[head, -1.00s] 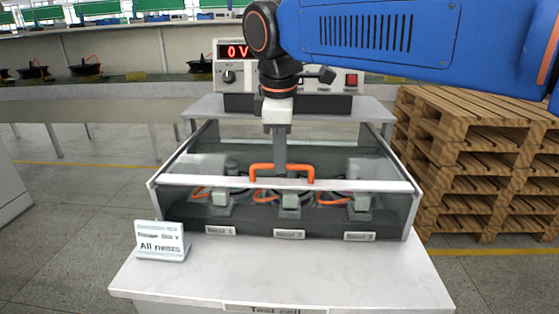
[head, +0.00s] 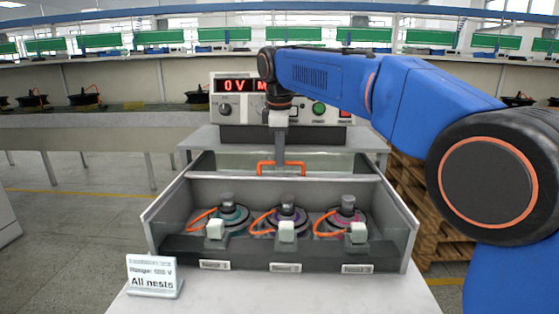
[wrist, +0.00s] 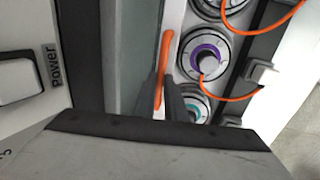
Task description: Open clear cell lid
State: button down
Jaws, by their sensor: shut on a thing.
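My gripper (head: 281,168) is shut on the lid's orange handle (head: 261,169), at the lid's front edge. The wrist view shows the orange handle (wrist: 165,60) at the fingers (wrist: 168,100). Three hub motors sit in the cell: one with a teal ring (head: 229,213), one with a purple ring (head: 288,215) and one with a pink ring (head: 345,214). Each has an orange cable.
A tester (head: 232,105) with a red "0V" display stands behind the cell. A sign reading "All nests" (head: 152,278) stands at the front left. Wooden pallets (head: 408,185) are at the right, partly hidden by my arm.

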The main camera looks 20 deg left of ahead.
jog(key=shift+w+a, duration=0.1)
jog(key=shift+w, duration=0.15)
jog(key=c, duration=1.8)
grip_release()
jog(key=s+r, duration=0.1)
jog(key=r, duration=0.4)
jog(key=s+r, duration=0.1)
jog(key=r, duration=0.5)
jog(key=s+r, duration=0.1)
jog(key=r, duration=0.5)
jog(key=shift+s+d, duration=0.15)
jog(key=shift+d, duration=0.25)
jog(key=shift+d, duration=0.1)
